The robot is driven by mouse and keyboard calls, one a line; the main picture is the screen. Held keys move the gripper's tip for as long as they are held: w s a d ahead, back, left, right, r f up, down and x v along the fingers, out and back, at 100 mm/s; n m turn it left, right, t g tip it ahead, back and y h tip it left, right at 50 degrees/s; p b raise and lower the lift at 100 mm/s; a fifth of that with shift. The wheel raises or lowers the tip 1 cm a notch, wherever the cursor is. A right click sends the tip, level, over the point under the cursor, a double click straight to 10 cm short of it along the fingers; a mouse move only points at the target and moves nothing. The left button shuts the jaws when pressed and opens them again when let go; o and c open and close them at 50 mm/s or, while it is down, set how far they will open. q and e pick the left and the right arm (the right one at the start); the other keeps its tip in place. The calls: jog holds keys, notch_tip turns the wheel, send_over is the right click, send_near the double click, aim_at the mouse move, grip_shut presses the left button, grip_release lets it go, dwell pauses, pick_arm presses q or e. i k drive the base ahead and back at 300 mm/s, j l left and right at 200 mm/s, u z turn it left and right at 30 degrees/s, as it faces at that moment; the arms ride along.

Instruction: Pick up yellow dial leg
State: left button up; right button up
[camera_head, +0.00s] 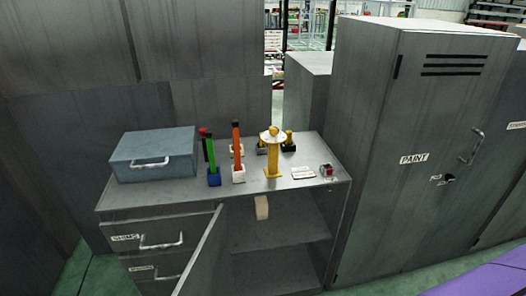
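The yellow dial leg (273,154) stands upright on top of the grey cabinet (225,194), right of the middle of its top. It has a square yellow foot, a yellow column and a pale disc with a yellow knob at its upper end. It hides part of the small items behind it. Neither of my grippers shows in the head view.
A blue-grey box (154,154) sits left on the cabinet top. Green (212,162) and orange (237,153) upright sticks stand between. White labels (303,172) and a small red-grey item (326,170) lie right. The cabinet door (201,255) hangs open. A tall PAINT locker (415,130) stands right.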

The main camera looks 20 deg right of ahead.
aim_at(272, 170)
jog(key=l+u, duration=0.3)
jog(key=l, duration=0.2)
jog(key=l+u, duration=0.35)
jog(key=l, duration=1.2)
